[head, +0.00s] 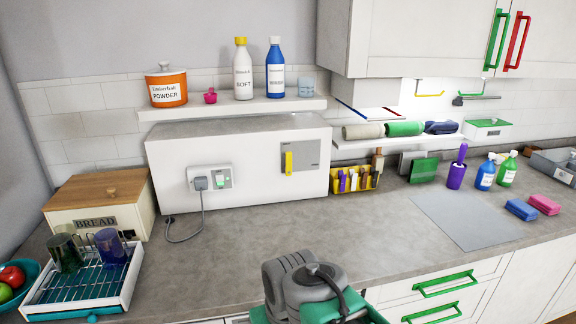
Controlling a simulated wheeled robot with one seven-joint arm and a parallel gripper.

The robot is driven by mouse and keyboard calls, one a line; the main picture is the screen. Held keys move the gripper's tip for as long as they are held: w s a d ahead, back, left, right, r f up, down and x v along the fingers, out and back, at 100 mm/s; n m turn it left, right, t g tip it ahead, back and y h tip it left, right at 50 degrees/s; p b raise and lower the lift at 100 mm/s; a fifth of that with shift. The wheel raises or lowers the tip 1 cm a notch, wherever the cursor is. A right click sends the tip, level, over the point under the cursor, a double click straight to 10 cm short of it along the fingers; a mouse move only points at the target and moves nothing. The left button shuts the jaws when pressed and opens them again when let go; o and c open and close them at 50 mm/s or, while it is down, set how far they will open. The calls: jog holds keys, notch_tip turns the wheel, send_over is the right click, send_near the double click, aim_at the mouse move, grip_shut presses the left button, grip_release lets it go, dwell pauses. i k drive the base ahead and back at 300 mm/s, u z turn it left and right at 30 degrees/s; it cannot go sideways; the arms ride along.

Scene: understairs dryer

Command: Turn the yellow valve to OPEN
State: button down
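The yellow valve (289,163) is a narrow upright handle on the left part of a grey plate (306,156). The plate is fixed to the front of a white boxed unit (165,170) that stands on the counter. The handle points up and down. Small marks on the plate are too small to read, so I cannot make out an OPEN label. Grey and green parts of my arm show at the bottom middle, well below and in front of the valve. My gripper's fingers do not show.
Left of the valve is a switched socket (210,178) with a plug and hanging cable (188,228). A yellow caddy (355,180) stands close to its right. A shelf (235,108) with bottles is above. The grey counter (310,220) in front is clear.

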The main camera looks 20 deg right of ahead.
aim_at(288, 167)
jog(key=z, duration=1)
jog(key=i, duration=0.35)
jog(key=u, duration=1.8)
